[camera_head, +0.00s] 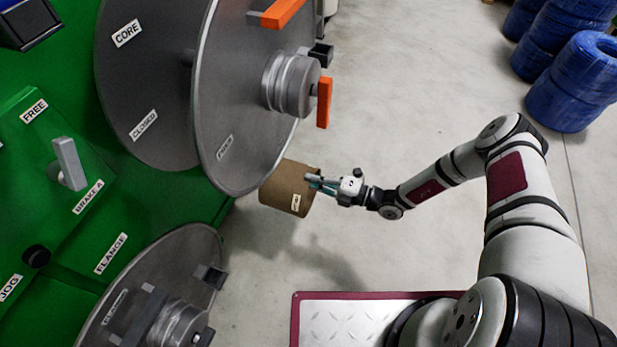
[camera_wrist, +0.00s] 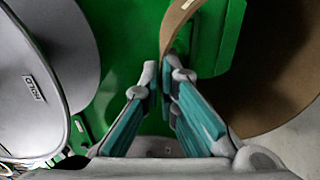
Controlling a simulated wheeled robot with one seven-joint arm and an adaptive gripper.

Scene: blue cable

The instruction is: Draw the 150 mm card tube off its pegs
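The brown card tube (camera_head: 283,190) shows in the head view just below and right of the large grey flange disc, with a small white label near its right end. My gripper (camera_head: 314,181) reaches in from the right to the tube's near end. In the wrist view the tube (camera_wrist: 275,75) fills the right side, and its thin wall runs down between my fingertips (camera_wrist: 165,72). The fingers are close together with one on each side of that wall, shut on it. The pegs are hidden, so I cannot tell how far the tube sits on them.
The green machine (camera_head: 60,140) with grey flange discs (camera_head: 235,90) stands left and above. Orange handles (camera_head: 324,102) jut out from the upper hub. Blue cable coils (camera_head: 575,85) stand far right. The floor between is clear.

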